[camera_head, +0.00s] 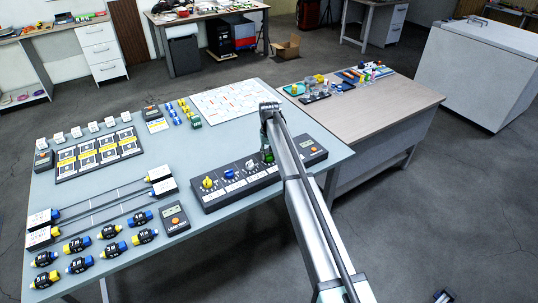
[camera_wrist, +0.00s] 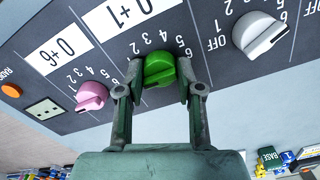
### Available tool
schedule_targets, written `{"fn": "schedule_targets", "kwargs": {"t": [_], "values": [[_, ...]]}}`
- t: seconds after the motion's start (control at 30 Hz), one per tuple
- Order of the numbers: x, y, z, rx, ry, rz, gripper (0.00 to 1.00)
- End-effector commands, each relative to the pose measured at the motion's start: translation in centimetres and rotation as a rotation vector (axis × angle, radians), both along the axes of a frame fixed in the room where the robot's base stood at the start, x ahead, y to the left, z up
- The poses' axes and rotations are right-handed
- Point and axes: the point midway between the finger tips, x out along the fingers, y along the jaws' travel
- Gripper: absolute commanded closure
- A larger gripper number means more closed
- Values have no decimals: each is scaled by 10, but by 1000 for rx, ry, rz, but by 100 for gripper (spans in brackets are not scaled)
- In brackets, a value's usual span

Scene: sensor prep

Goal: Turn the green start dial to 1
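The green start dial (camera_wrist: 159,70) sits on a dark control panel (camera_wrist: 105,62) in the wrist view, below a white label reading "0+1". My gripper (camera_wrist: 160,80) has one finger on each side of the dial, and both appear to touch it. The fingers hide part of the dial's scale, and I cannot tell which number it points to. In the head view, the green dial (camera_head: 268,157) shows just under my gripper (camera_head: 267,148), partly hidden by my arm.
A pink dial (camera_wrist: 91,96) and a white dial (camera_wrist: 258,34) flank the green one closely. A yellow dial (camera_head: 207,183) is farther left on the panel. Battery-like parts (camera_head: 111,232) and a tester (camera_head: 174,219) lie to the left on the table (camera_head: 150,195).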

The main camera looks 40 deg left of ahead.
Motion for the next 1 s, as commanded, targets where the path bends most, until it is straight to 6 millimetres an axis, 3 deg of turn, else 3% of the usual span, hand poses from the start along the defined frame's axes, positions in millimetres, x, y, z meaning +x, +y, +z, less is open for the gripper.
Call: {"fn": "schedule_targets", "kwargs": {"t": [0.37,1.0], "values": [[0,0,-2,-1,1,-49,99],[-1,0,-3,-1,2,-441,99]]}}
